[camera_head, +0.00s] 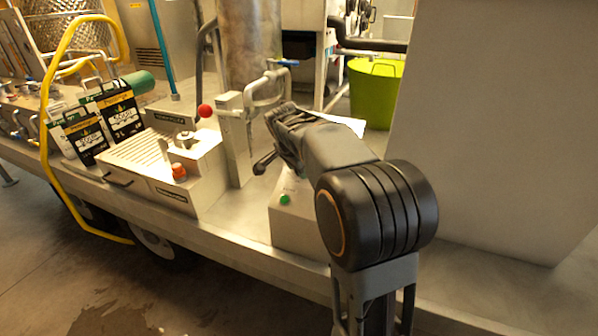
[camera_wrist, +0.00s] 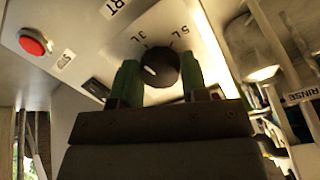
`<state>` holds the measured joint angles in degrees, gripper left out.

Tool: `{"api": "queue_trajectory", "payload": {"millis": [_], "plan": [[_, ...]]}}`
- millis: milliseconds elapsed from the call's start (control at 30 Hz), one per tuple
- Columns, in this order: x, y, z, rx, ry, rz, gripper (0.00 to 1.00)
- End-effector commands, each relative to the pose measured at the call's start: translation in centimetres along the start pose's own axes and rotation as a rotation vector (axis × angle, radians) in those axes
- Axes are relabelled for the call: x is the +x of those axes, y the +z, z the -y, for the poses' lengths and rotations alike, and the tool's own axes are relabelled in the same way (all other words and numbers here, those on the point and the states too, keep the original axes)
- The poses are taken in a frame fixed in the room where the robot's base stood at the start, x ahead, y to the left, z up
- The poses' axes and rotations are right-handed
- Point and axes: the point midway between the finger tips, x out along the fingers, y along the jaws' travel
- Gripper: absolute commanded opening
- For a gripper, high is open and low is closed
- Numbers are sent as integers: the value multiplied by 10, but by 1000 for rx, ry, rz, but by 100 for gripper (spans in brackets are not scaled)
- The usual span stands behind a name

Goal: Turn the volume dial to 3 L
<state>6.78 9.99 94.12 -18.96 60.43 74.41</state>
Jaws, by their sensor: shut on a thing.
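The volume dial (camera_wrist: 161,62) is a round black knob on a pale panel in the wrist view. The labels 3 L (camera_wrist: 144,40) and 5 L (camera_wrist: 181,36) are printed beyond it, 3 L to the left and 5 L to the right. A small white mark shows on the left part of the dial; I cannot tell exactly which tick it lines up with. My gripper (camera_wrist: 159,78) has one green finger on each side of the dial and is shut on it. In the head view my gripper (camera_head: 264,162) is in front of the filler, and the dial is hidden.
A red button (camera_wrist: 33,42) marked STOP sits left on the panel. In the head view, a control box (camera_head: 300,231) with a green button (camera_head: 285,199) lies below my arm. A filling station with a red knob (camera_head: 205,111) stands left, and a lime bucket (camera_head: 377,92) behind.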

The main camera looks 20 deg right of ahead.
Motion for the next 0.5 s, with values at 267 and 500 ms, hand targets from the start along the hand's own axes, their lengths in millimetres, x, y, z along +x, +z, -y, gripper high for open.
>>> {"api": "queue_trajectory", "payload": {"millis": [267,500], "plan": [[0,0,0,104,-7,6,17],[0,-1,0,135,-8,8,17]]}}
